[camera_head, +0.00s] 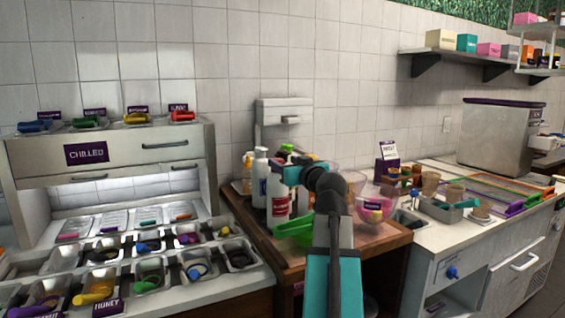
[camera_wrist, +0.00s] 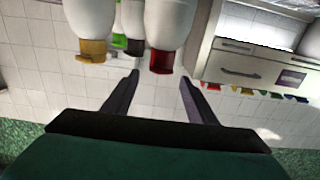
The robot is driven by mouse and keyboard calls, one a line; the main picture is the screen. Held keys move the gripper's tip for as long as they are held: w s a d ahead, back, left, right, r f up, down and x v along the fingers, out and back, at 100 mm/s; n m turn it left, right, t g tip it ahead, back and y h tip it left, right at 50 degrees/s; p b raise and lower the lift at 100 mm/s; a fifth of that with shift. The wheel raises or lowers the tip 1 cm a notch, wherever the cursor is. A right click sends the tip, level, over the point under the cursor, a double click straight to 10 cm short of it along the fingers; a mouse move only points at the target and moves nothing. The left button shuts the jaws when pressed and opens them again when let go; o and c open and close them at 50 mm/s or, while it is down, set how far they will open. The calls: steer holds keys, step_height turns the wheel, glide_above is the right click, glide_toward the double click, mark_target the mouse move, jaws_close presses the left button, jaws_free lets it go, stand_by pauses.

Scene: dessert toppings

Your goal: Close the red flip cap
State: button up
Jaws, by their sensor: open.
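The wrist view is upside down. In it a white bottle (camera_wrist: 171,22) ends in a red flip cap (camera_wrist: 162,60). I cannot tell whether its lid stands up or lies flat. My gripper (camera_wrist: 159,76) is open and empty, with its two dark fingers on either side of the cap in the picture; the cap looks to lie ahead of the tips, apart from them. In the head view my gripper's teal body (camera_head: 292,174) is in front of the bottle group, and its fingers are hard to make out. The red cap cannot be picked out there.
A white bottle with a gold cap (camera_wrist: 92,50) and bottles with green (camera_wrist: 119,41) and black caps (camera_wrist: 135,46) stand close to the red-capped one. A green scoop (camera_head: 294,228) and pink bowl (camera_head: 374,208) share the wooden counter. A chilled cabinet (camera_head: 110,150) stands left.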

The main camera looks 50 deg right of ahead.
steer(key=b+v, duration=0.2)
steer(key=v, duration=0.8)
steer(key=shift+s+b, duration=0.15)
steer(key=shift+b, duration=0.15)
steer(key=shift+a, duration=0.1)
steer(key=shift+s, duration=0.1)
